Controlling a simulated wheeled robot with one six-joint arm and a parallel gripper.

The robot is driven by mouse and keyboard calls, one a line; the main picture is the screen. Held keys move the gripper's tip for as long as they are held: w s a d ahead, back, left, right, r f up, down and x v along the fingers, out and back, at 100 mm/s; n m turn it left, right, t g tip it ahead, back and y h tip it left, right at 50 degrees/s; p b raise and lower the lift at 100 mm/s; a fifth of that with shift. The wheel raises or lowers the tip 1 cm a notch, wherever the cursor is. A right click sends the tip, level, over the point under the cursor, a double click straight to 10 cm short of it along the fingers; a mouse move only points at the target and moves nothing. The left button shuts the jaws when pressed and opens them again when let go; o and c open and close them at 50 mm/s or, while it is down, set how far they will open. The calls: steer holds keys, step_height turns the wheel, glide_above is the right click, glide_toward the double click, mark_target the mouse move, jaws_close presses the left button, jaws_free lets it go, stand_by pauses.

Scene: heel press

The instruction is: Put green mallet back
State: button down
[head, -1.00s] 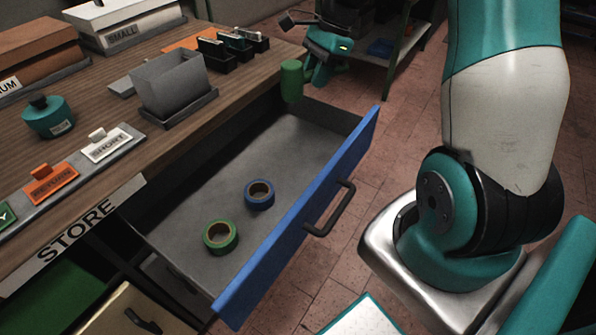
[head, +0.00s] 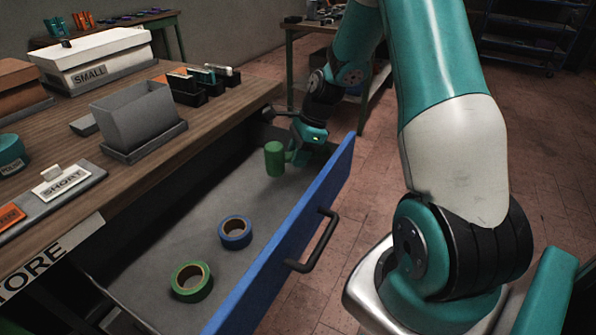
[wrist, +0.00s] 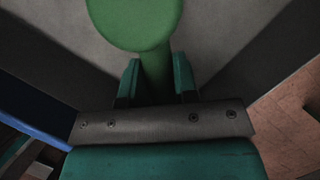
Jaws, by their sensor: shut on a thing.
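The green mallet (head: 274,159) is at the far end of the open drawer, its cylindrical head upright in the head view. In the wrist view the mallet's round green head (wrist: 135,18) is at the top, with its handle running down between the two fingers. My gripper (wrist: 156,78) is shut on that handle; in the head view the gripper (head: 296,152) is just right of the mallet head, inside the drawer's far end. The drawer (head: 175,250) has a grey floor and a blue front. Whether the mallet touches the floor I cannot tell.
A blue tape roll (head: 235,232) and a green tape roll (head: 192,281) lie nearer in the drawer. The blue drawer front (head: 290,240) with its black handle rises on the right. The bench top (head: 60,130) holds a grey bin (head: 138,118) and boxes.

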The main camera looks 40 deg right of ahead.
steer(key=shift+f, duration=2.25)
steer(key=shift+f+b, duration=0.1)
steer(key=shift+b, duration=0.2)
steer(key=c, duration=0.9)
jaws_free()
